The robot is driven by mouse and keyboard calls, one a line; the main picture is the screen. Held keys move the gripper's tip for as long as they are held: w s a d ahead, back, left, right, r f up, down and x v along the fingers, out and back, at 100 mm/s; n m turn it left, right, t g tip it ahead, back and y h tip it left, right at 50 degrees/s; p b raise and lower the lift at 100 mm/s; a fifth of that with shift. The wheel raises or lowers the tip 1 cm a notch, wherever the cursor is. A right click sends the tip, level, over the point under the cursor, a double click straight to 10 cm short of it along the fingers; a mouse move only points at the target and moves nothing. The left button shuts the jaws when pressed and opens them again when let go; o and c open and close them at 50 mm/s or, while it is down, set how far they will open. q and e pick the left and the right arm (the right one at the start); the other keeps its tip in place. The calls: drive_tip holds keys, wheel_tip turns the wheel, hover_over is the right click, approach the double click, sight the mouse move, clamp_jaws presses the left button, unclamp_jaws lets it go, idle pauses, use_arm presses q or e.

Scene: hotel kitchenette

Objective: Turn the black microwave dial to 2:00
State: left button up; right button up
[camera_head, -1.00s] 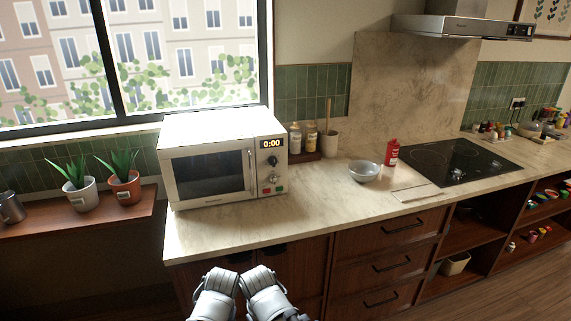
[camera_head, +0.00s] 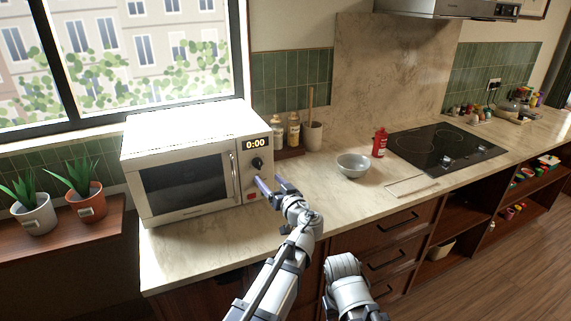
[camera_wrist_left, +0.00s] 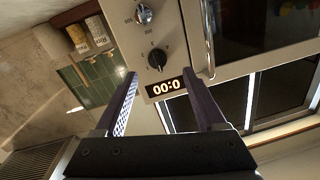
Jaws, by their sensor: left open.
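The white microwave (camera_head: 196,128) stands on the counter with its door shut. Its black dial (camera_head: 257,163) sits under the display (camera_head: 256,143), which reads 0:00. In the left wrist view the picture is turned over, and the black dial (camera_wrist_left: 157,57) shows between the fingers with a pale pointer mark; a silver knob (camera_wrist_left: 143,14) is beyond it. My left gripper (camera_head: 272,182) is open and empty, in front of the control panel, just below the dial in the head view. It looks apart from the dial. Part of my right arm shows; its gripper does not.
A grey bowl (camera_head: 353,165) and a red bottle (camera_head: 379,143) stand on the counter to the right. Spice jars (camera_head: 293,131) and a utensil pot (camera_head: 313,136) are behind. Potted plants (camera_head: 85,195) sit on the left shelf. The front counter is clear.

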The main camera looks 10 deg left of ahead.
sight(260, 166)
use_arm(q)
drive_tip(key=shift+w+d+r+x, duration=0.1)
drive_tip(key=shift+x, duration=1.2)
drive_tip(key=shift+w+d+r+x, duration=0.1)
drive_tip(key=shift+x, duration=1.2)
drive_tip(key=shift+d+r+x, duration=0.1)
drive_tip(key=shift+x, duration=1.2)
clamp_jaws()
